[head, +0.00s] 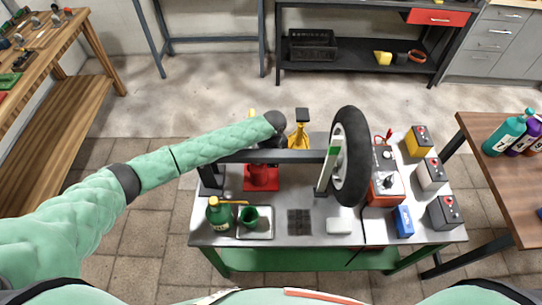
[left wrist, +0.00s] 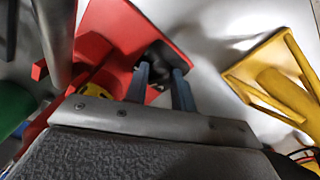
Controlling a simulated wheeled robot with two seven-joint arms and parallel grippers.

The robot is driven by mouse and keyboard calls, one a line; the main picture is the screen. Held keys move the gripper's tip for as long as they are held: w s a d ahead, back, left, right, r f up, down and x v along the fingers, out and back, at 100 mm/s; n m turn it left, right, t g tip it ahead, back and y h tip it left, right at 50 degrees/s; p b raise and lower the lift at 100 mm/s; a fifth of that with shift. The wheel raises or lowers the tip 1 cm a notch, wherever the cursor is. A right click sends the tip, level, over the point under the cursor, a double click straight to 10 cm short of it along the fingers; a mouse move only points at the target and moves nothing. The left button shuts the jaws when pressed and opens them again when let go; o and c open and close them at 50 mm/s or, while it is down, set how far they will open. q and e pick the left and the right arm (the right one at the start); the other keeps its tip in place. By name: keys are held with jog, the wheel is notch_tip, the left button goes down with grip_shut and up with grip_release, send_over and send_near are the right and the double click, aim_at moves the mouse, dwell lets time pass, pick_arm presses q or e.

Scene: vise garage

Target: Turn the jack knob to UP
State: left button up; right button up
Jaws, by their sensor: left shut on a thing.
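The red jack (head: 261,178) stands on the workbench, under a dark horizontal bar in the head view. It fills the upper left of the left wrist view as red plates (left wrist: 120,38). A dark round knob (left wrist: 168,58) sits on the jack. My left gripper (left wrist: 160,84) has its two grey-blue fingers shut on this knob, one on each side. In the head view the arm and the bar hide the knob and fingertips. No UP marking can be read. My right gripper is in neither view.
A yellow jack stand (head: 299,135) is behind the bar, close to my left wrist. A wheel (head: 351,157) is mounted right of the jack. A green bottle (head: 219,214) and a tray (head: 256,235) with a green cup stand in front. Batteries (head: 432,174) line the bench's right side.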

pick_arm(q)
jog(key=n+p, duration=0.1)
jog(key=n, duration=0.4)
jog(key=shift+r+n, duration=0.15)
jog(key=shift+n, duration=0.15)
jog(key=shift+n+p, duration=0.6)
jog(key=shift+n, duration=0.2)
jog(key=n+p, duration=0.1)
jog(key=n, duration=0.3)
jog(key=shift+h+p, duration=0.3)
jog(key=shift+n, duration=0.5)
jog(key=shift+n+p, duration=0.3)
jog(key=shift+n, duration=0.1)
jog(key=shift+w+n, duration=0.1)
jog(key=shift+n, duration=0.6)
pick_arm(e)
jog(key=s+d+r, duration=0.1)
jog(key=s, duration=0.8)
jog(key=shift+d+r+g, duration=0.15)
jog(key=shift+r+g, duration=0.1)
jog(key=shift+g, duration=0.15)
